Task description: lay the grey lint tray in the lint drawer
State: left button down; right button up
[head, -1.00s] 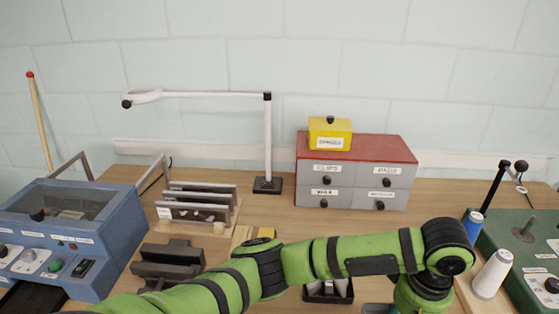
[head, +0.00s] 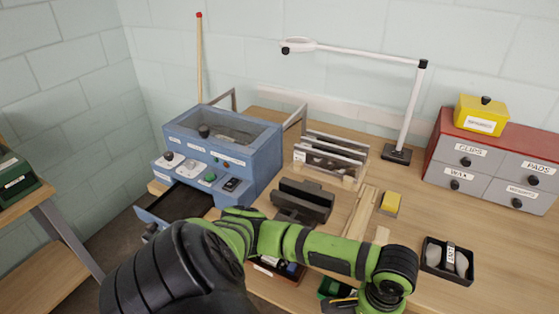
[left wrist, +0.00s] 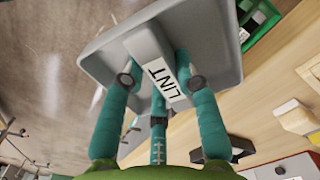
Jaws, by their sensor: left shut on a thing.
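The grey lint tray (left wrist: 95,62), with a LINT label on its central grip, fills the upper middle of the left wrist view. My left gripper (left wrist: 160,82) is shut on that grip, with teal fingers around it. In the head view the left arm crosses the lower middle and bends down at the right; its gripper and the tray are out of that picture. The lint drawer (head: 180,204) is pulled out from the lower front of the blue machine (head: 232,150). Its dark inside looks empty; my arm hides part of it. My right gripper is not in view.
A dark clamp-like block (head: 303,200), a slotted rack (head: 335,155), a yellow block (head: 391,203) and a black tray with grey lumps (head: 448,260) stand on the bench. A lamp (head: 397,153) and drawer cabinet (head: 490,165) are behind. Floor shows left of the bench.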

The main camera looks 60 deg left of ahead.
aim_at(179, 211)
jog(key=k+j+u, duration=0.1)
jog(key=k+j, duration=0.15)
jog(key=k+j+u, duration=0.1)
jog(key=k+j, duration=0.15)
jog(key=j, duration=0.2)
jog(key=k+j+u, duration=0.1)
jog(key=k+j, duration=0.15)
jog(key=k+j+u, duration=0.1)
jog(key=j, duration=0.4)
jog(key=k, duration=0.1)
